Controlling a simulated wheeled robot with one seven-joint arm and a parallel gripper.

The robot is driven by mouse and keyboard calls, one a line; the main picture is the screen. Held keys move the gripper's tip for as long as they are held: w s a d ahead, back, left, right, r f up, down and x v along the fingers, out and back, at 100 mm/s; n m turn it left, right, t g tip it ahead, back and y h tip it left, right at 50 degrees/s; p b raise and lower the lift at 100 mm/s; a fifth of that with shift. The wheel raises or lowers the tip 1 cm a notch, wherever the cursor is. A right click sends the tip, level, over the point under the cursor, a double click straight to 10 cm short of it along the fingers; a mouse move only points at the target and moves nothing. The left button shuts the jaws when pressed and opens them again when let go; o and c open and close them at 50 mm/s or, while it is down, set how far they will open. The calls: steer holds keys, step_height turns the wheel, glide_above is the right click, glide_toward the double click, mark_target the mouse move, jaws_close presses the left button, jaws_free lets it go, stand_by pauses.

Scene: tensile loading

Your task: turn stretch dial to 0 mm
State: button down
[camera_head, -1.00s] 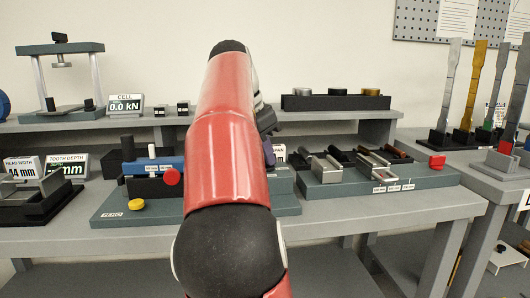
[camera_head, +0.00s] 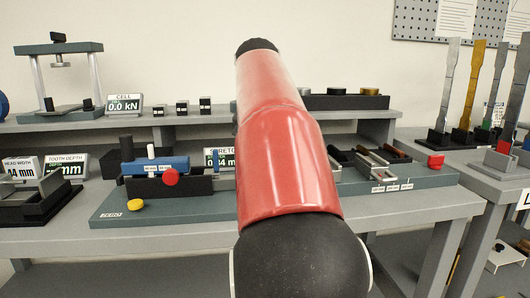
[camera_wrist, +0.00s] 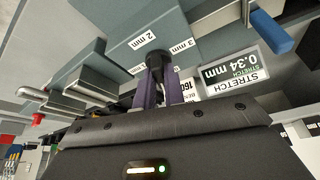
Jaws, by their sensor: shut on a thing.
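The stretch display (camera_wrist: 232,72) reads 0.34 mm, upside down in the wrist view. It also shows beside my arm in the head view (camera_head: 211,161), partly hidden. My gripper (camera_wrist: 155,92) has its purple fingers shut on a dark round knob (camera_wrist: 155,60), which I take for the stretch dial. The fingers hide part of it, and I see no pointer on it. Labels reading 2 mm (camera_wrist: 142,40) and 3 mm (camera_wrist: 182,46) lie close to the knob. In the head view my red arm hides the gripper and the dial.
A teal base (camera_head: 110,213) carries a blue block (camera_head: 162,165), a red knob (camera_head: 171,177) and a yellow button (camera_head: 135,204). Metal holders (camera_wrist: 81,75) stand close to my gripper in the wrist view. A shelf with small blocks and a load cell display (camera_head: 124,103) runs behind.

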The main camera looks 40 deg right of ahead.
steer(key=shift+d+n+t+y, duration=0.1)
steer(key=shift+n+t+y, duration=0.4)
steer(key=shift+n, duration=1.2)
steer(key=c, duration=1.5)
jaws_free()
steer(key=shift+s+r, duration=0.1)
steer(key=v, duration=0.7)
steer(key=shift+s+r, duration=0.1)
steer(key=shift+r, duration=0.2)
